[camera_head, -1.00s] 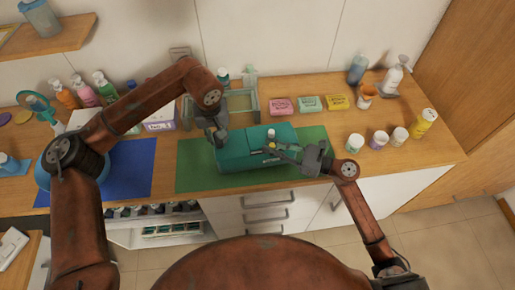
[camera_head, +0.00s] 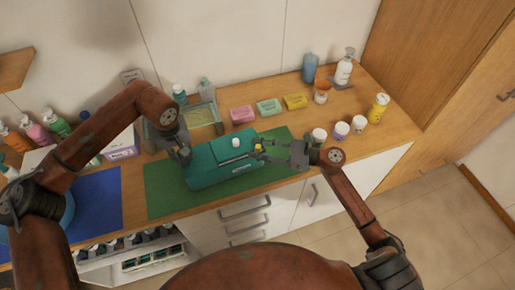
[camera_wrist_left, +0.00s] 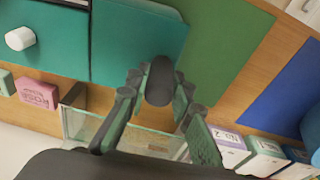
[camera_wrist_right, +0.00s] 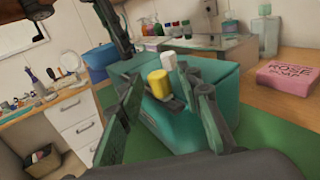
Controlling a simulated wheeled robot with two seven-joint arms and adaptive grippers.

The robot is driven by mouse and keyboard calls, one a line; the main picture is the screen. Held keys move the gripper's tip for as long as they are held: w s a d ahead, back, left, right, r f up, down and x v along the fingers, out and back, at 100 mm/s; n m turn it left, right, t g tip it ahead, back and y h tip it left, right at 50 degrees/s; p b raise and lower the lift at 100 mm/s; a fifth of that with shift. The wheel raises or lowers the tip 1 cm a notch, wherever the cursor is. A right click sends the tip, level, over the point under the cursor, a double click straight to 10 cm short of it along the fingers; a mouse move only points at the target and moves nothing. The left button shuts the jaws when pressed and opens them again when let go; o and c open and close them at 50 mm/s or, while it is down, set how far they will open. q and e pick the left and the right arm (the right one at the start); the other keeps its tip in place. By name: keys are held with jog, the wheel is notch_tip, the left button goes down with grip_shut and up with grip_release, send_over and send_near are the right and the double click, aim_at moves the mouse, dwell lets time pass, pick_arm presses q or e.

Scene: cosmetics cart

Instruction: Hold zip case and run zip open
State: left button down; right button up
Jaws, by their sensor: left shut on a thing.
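The teal zip case (camera_head: 215,170) lies on the green mat (camera_head: 160,195), with a white knob (camera_head: 236,142) on top. A yellow zip pull (camera_head: 258,148) is by its right end. My left gripper (camera_head: 184,157) is shut on the case's left end; the left wrist view shows a dark rounded grip (camera_wrist_left: 160,80) between its fingers. My right gripper (camera_head: 276,152) is open at the case's right end. In the right wrist view its fingers stand apart on either side of the yellow pull (camera_wrist_right: 158,84), without visibly touching it. Whether the case's seam is open cannot be told.
Pink, green and yellow soap boxes (camera_head: 268,107) stand behind the case, near a glass-sided tray (camera_head: 203,116). Several small jars and a yellow bottle (camera_head: 377,108) stand at the right. A blue mat (camera_head: 95,200) lies at left. The counter's front edge is close.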

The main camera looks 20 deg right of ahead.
jog(key=shift+d, duration=0.1)
jog(key=v, duration=1.2)
pick_arm(q)
jog(key=c, duration=1.6)
grip_release()
